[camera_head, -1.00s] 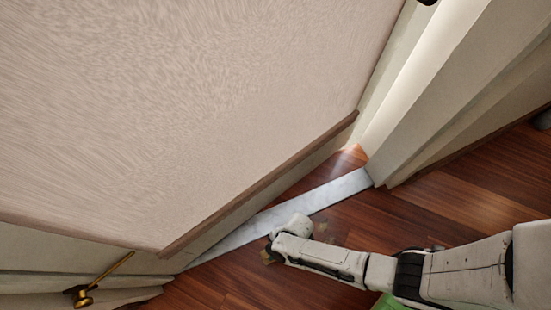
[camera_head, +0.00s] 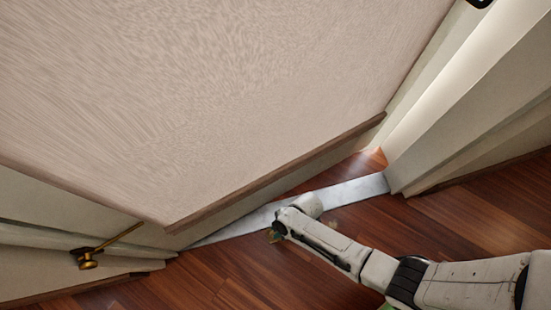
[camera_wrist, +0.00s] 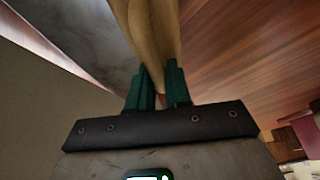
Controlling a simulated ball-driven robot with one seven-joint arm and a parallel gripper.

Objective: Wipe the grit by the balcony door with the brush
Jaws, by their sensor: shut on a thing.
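The brush (camera_wrist: 148,30) shows in the wrist view as a tan, wood-coloured piece between my green fingers. Its far end runs out of the top of the picture and its bristles are hidden. My gripper (camera_wrist: 158,90) is shut on it. In the head view my gripper (camera_head: 275,234) is low over the wood floor, beside the near edge of the pale threshold strip (camera_head: 352,192). Whether the brush touches the floor I cannot tell. Grit cannot be made out clearly; my arm covers part of the floor by the strip.
A large pale textured panel (camera_head: 200,90) with a brown lower edge hangs over the strip's far side. A pale door frame (camera_head: 440,140) stands at the right. A brass handle (camera_head: 88,258) is at the lower left. Open wood floor (camera_head: 470,220) lies to the right.

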